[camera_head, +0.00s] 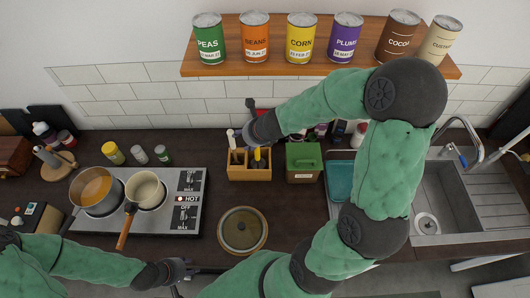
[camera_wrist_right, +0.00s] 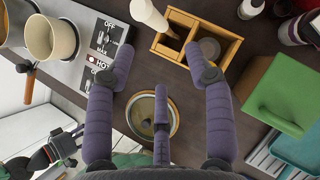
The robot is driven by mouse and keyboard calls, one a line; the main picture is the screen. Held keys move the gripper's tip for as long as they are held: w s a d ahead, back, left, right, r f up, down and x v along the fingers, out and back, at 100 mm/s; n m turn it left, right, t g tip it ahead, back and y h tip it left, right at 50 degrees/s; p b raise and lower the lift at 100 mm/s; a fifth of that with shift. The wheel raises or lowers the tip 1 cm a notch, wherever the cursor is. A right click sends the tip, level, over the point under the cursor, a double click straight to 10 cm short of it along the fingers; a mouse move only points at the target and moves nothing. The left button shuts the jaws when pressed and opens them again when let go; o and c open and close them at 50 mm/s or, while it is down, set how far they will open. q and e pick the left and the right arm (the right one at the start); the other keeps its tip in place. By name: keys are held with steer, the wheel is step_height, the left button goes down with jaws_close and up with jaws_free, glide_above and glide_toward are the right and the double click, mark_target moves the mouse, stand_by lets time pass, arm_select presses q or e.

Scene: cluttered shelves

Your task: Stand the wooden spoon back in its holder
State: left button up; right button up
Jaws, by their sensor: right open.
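The wooden holder (camera_head: 262,175) is a small divided box on the counter at the back. It also shows at the top of the right wrist view (camera_wrist_right: 226,33). A white utensil (camera_wrist_right: 150,18) stands in its left compartment, and a grey round thing (camera_wrist_right: 209,47) shows at its right compartment. My right gripper (camera_head: 257,133) is above the holder, with its fingers (camera_wrist_right: 160,62) spread and nothing visible between them. My left gripper (camera_head: 182,270) is low at the counter's front edge; its fingers are too small to read. I cannot pick out the wooden spoon.
Cans line the shelf (camera_head: 280,69) above.

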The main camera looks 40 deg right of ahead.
steer(key=s+d, duration=0.1)
steer(key=s, duration=0.7)
steer(key=shift+s+d, duration=0.3)
steer(key=shift+s, duration=0.1)
